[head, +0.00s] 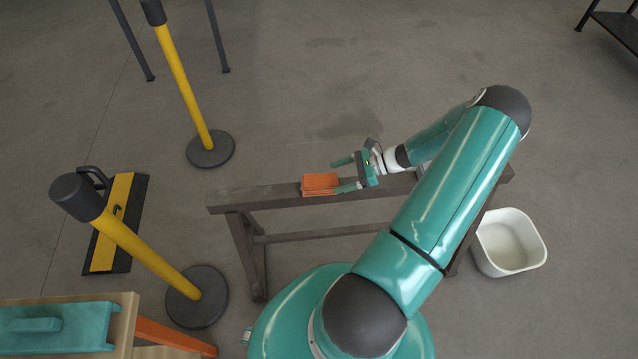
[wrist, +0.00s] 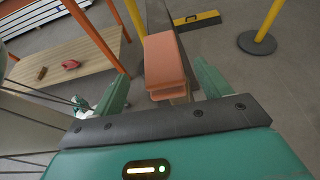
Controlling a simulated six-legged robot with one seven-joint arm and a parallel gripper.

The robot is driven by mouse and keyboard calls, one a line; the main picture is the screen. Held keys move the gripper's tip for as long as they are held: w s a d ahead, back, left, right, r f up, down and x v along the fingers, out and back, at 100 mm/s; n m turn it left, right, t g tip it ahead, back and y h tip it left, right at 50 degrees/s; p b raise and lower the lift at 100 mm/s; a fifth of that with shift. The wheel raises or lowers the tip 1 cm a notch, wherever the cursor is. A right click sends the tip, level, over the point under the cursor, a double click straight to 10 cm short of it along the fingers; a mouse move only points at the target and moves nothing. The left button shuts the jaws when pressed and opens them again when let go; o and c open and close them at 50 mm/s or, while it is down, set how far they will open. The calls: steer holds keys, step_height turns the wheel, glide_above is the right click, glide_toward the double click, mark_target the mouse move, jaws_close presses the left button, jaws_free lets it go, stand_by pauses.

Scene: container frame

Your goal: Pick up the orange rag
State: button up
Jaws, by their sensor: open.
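The orange rag (head: 320,184) is a folded block lying on the top beam of a narrow grey sawhorse (head: 258,197), near its left part. It also shows in the wrist view (wrist: 164,60), ahead of the jaws. My gripper (head: 344,174) is open, just right of the rag in the head view, with one green finger toward the back and one toward the front. In the wrist view my two green fingers (wrist: 161,88) stand either side of the rag's near end, with gaps. I cannot tell whether either finger touches it.
A white bin (head: 508,242) stands on the floor right of the sawhorse. Two yellow posts on round dark bases (head: 210,150) and a yellow-black floor board (head: 113,224) are at left. The floor behind the sawhorse is clear.

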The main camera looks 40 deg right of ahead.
mark_target(330, 179)
steer(key=x, duration=0.6)
steer(key=shift+d+f, duration=0.1)
steer(key=shift+f, duration=0.1)
steer(key=shift+c, duration=0.5)
steer(key=c, duration=1)
